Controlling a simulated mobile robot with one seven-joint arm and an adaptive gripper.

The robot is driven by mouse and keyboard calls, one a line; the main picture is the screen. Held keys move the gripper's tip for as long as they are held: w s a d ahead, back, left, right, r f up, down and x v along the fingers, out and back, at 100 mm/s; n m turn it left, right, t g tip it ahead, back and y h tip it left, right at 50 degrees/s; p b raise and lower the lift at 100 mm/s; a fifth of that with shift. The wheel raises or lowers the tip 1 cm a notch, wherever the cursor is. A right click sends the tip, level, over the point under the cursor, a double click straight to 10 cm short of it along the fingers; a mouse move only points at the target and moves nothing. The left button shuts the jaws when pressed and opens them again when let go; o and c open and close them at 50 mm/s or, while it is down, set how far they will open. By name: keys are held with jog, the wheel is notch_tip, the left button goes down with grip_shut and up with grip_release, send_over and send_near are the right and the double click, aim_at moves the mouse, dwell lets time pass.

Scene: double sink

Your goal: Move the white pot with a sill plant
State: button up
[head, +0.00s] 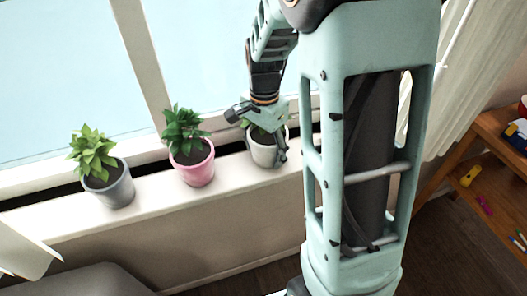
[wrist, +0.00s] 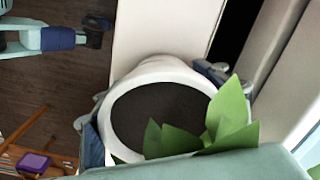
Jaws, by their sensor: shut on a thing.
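The white pot (head: 264,152) stands upright on the window sill, at the right of the row of pots in the head view. Its plant is mostly hidden behind my gripper there. My gripper (head: 262,134) is shut on the white pot, with a finger on either side of it. In the wrist view the white pot (wrist: 150,70) fills the middle, with its rim, dark soil and some green leaves (wrist: 205,133) showing. The fingertips show at the left and right of the rim. The lower edge of the wrist view is covered by part of my gripper.
A pink pot (head: 195,168) with a plant stands left of the white pot, and a grey pot (head: 112,188) with a plant farther left. The window is close behind the sill (head: 152,196). A wooden shelf (head: 490,135) with small items stands at the right.

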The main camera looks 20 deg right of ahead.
aim_at(261, 140)
jog(key=shift+a, duration=0.35)
jog(key=o, duration=1.7)
notch_tip(261, 140, up, 12)
jog(key=shift+r, duration=0.1)
